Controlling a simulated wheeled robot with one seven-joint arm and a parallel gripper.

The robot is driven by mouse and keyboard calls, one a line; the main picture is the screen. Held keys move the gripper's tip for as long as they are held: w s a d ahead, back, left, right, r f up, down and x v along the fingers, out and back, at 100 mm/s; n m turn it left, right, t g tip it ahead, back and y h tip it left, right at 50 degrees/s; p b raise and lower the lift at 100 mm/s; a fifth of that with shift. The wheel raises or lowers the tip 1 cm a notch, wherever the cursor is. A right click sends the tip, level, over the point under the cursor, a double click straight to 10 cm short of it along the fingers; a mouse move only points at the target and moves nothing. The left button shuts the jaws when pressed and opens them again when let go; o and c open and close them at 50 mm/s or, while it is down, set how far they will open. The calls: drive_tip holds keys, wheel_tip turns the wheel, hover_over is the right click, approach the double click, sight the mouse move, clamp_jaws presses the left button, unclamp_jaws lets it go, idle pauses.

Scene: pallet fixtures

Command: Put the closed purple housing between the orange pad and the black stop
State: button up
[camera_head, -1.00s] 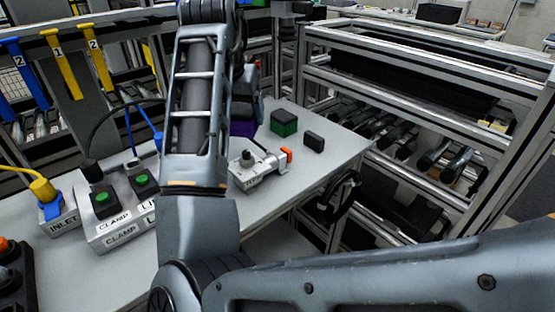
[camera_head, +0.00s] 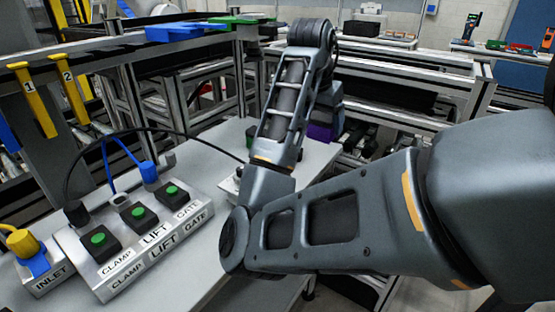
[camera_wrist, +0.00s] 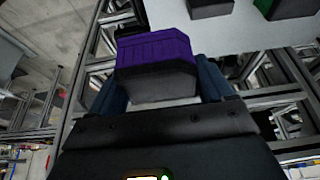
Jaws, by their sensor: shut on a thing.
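The purple housing (camera_wrist: 153,50) fills the middle of the wrist view, with a ribbed purple part above a dark band and a grey part. My gripper (camera_wrist: 163,88) is shut on it, with a dark blue finger at each side. In the head view the purple housing (camera_head: 320,131) shows partly below my wrist, near the table's far right edge. A black block (camera_wrist: 209,8), which looks like the black stop, stands on the table at the top of the wrist view, apart from the housing. The orange pad is hidden behind my arm in the head view.
A green-and-black box (camera_wrist: 287,8) stands on the table near the black block. A control box (camera_head: 140,235) with green buttons and cables, and an inlet block (camera_head: 42,275), occupy the table's left. Metal frames (camera_head: 420,90) stand beyond its right edge.

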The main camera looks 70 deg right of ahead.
drive_tip(key=w+a+f, duration=0.1)
drive_tip(key=w+f, duration=0.1)
drive_tip(key=w, duration=0.1)
drive_tip(key=w+f, duration=0.1)
drive_tip(key=w, duration=0.2)
drive_tip(key=w+a+f, duration=0.1)
drive_tip(key=w+f, duration=0.1)
drive_tip(key=w, duration=0.1)
drive_tip(key=shift+a+f, duration=0.35)
drive_tip(key=shift+f, duration=1.95)
drive_tip(key=shift+f, duration=0.1)
drive_tip(key=shift+f, duration=0.1)
drive_tip(key=o, duration=1.1)
drive_tip(key=v, duration=1.2)
drive_tip(key=shift+a, duration=0.1)
